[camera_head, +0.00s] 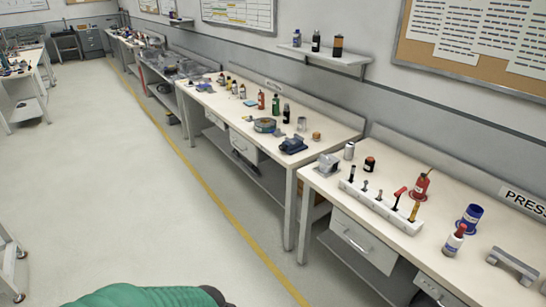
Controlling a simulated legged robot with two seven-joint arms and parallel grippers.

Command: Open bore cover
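I cannot make out a bore cover in the head view. Neither of my grippers is in view. A rounded green shape at the bottom edge is cut off by the frame, and I cannot tell which part it is.
The near workbench (447,262) stands at right. On it are a white tool rack (380,206), a red can (419,187), a blue can (469,218), a white-and-red bottle (454,240) and a grey bracket (512,264). More benches recede along the wall. The floor (130,200) at left is clear.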

